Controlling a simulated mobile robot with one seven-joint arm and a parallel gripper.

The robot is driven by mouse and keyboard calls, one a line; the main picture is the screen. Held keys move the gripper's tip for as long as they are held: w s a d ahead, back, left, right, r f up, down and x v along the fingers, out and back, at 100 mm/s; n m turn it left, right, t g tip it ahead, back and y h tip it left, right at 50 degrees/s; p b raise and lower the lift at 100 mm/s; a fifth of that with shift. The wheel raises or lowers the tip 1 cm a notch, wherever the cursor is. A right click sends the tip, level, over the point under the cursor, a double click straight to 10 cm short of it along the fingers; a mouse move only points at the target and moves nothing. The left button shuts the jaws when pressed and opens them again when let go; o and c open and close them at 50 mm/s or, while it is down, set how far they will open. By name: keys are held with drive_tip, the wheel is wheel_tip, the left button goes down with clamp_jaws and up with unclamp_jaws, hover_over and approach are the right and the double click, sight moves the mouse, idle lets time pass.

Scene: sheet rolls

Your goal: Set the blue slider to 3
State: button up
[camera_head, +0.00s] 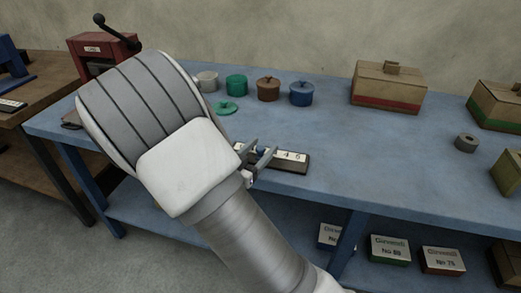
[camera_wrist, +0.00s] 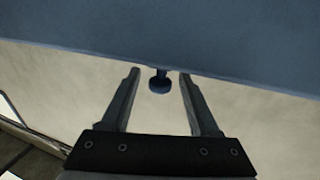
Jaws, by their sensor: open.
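The number strip (camera_head: 292,157) lies near the front edge of the blue bench, with 4 and 5 or 6 faintly readable at its right end. A small blue piece, likely the blue slider (camera_head: 261,153), shows between the fingers of my gripper (camera_head: 257,156). My arm hides the strip's left part, so the slider's setting cannot be read. In the wrist view, my gripper (camera_wrist: 158,76) is open, with a round dark-blue knob (camera_wrist: 159,85) between its fingers and a gap on each side. No numbers show there.
Behind the strip stand a blue pot (camera_head: 301,94), a brown pot (camera_head: 268,90), a green pot (camera_head: 236,85) and a green lid (camera_head: 226,108). A cardboard box (camera_head: 388,88) stands at the back right.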

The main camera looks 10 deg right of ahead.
clamp_jaws()
idle(0.3)
idle(1.1)
